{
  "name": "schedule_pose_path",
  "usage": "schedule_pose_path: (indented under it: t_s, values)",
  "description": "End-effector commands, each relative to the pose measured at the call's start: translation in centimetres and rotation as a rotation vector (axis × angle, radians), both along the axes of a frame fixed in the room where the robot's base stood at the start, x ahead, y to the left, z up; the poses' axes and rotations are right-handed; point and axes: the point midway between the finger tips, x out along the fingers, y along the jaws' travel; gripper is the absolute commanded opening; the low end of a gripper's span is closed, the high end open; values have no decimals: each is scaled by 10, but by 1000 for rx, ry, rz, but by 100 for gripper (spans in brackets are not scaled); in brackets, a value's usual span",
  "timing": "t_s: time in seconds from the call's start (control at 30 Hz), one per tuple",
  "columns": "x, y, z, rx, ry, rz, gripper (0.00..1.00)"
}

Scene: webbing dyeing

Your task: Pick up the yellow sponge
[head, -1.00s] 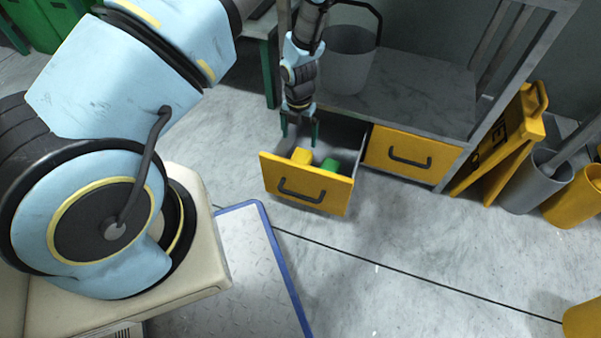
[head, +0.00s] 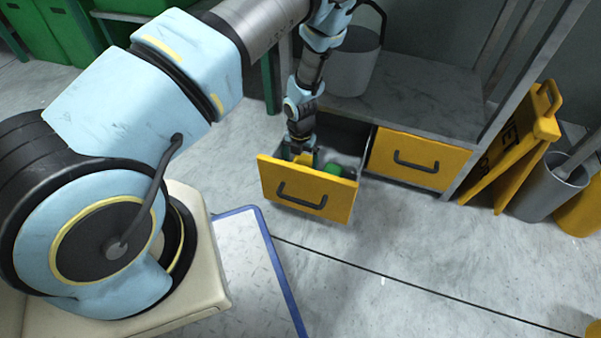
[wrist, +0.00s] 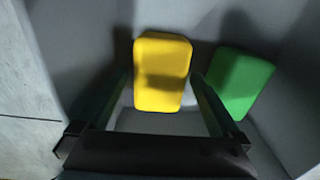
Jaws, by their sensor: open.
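The yellow sponge (wrist: 162,72) lies in the open drawer (head: 306,193). In the wrist view it sits between the two fingers of my gripper (wrist: 165,95), which is open. In the head view my gripper (head: 299,152) reaches down into the drawer, and the yellow sponge (head: 304,159) shows partly behind the drawer front. A green sponge (wrist: 238,82) lies to the right of the yellow one, close to the right finger. It also shows in the head view (head: 331,169). Whether the fingers touch the yellow sponge I cannot tell.
The drawer's front and side walls surround my gripper closely. A second yellow-fronted drawer (head: 418,160) to the right is shut. A grey bucket (head: 353,65) stands on the shelf above. A yellow floor sign (head: 518,150) and grey bin (head: 548,185) stand at the right.

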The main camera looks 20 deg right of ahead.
Motion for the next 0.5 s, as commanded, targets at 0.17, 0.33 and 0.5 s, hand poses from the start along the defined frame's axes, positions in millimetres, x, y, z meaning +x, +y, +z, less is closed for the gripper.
schedule_pose_path:
  t_s: [0.17,0.33,0.5]
  values:
    - [0,0,-5,-1,-1,-1,100]
    - [0,0,-5,-1,-1,0,91]
    - [0,0,-5,-1,-1,0,72]
